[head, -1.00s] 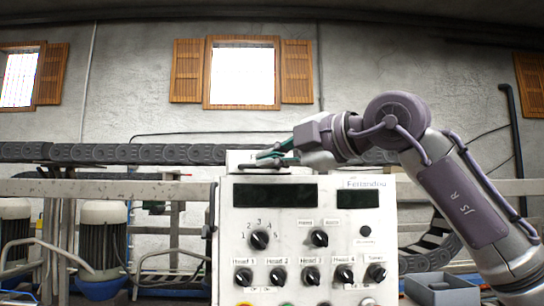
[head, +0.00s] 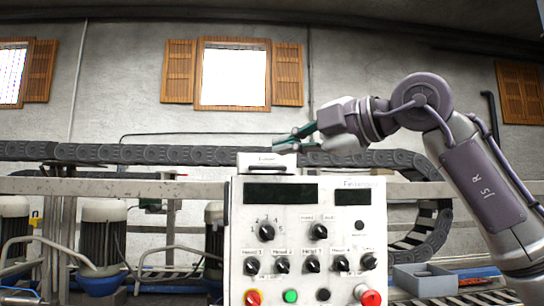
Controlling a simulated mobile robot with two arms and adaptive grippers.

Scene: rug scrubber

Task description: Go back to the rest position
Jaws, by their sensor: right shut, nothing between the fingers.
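My right gripper (head: 284,143) is in the head view, reaching in from the right, with its slim fingers pointing left. It is shut and empty, just above the top of the white control panel (head: 236,215). My left gripper is not in view. The panel carries two dark displays, several black knobs, a green button (head: 290,296) and a red button (head: 370,297) along its lower edge.
A dark cable chain (head: 120,154) runs along a rail behind the panel. Motors (head: 104,235) stand at the lower left. A grey bin (head: 425,280) sits at the lower right.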

